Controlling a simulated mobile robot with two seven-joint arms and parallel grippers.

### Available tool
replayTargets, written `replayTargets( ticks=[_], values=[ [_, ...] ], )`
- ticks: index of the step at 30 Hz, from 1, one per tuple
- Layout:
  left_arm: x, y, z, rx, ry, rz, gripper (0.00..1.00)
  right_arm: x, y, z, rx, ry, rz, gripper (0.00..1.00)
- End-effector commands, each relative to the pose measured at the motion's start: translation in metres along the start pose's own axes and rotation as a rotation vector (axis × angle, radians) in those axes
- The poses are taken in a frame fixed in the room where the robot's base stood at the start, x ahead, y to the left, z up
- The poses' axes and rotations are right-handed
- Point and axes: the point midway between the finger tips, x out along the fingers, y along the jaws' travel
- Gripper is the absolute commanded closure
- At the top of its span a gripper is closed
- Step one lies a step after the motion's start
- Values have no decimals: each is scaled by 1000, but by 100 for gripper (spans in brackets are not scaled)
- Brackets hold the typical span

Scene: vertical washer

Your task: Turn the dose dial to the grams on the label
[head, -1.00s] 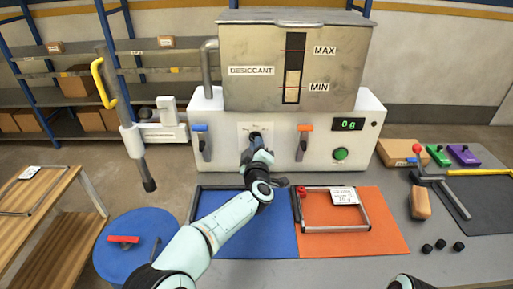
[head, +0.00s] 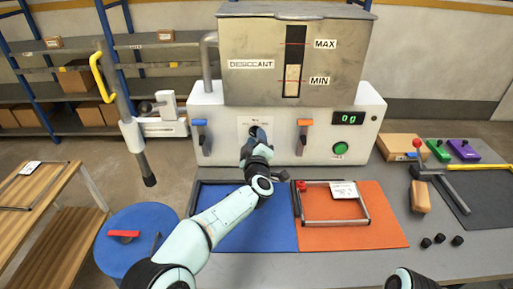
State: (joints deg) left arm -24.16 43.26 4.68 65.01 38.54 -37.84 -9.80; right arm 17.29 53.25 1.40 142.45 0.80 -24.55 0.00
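The dose dial sits on the white front panel of the desiccant machine (head: 226,148), between a blue lever and an orange lever. My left gripper (head: 257,134) is up against the panel at the dial. It hides most of the dial and its markings, and I cannot tell whether its fingers are shut on it. The green display (head: 349,118) reads 0 g. A white label (head: 343,190) lies on a metal frame (head: 334,220) over the orange mat; its print is too small to read. Only a bit of my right arm shows at the bottom edge; its gripper is out of view.
The blue lever (head: 203,134), orange lever (head: 304,134) and green button (head: 339,148) flank the dial. A blue mat (head: 280,230) lies below. A blue round table (head: 122,262) stands at left.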

Motion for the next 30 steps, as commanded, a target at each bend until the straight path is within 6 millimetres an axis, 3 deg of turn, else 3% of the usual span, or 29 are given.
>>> replayTargets(
  ticks=[8, 21, 30],
  values=[
    [-30, 0, 0, 0, -2, 2, 62, 5, 1, -3, -1, 7, -1, 17],
    [-108, 0, 0, -1, -1, 2, 62, 10, 1, -6, -2, 16, -3, 17],
    [-132, 0, 0, -2, 0, 1, 62, 10, 1, -6, -2, 17, -4, 17]
  ],
)
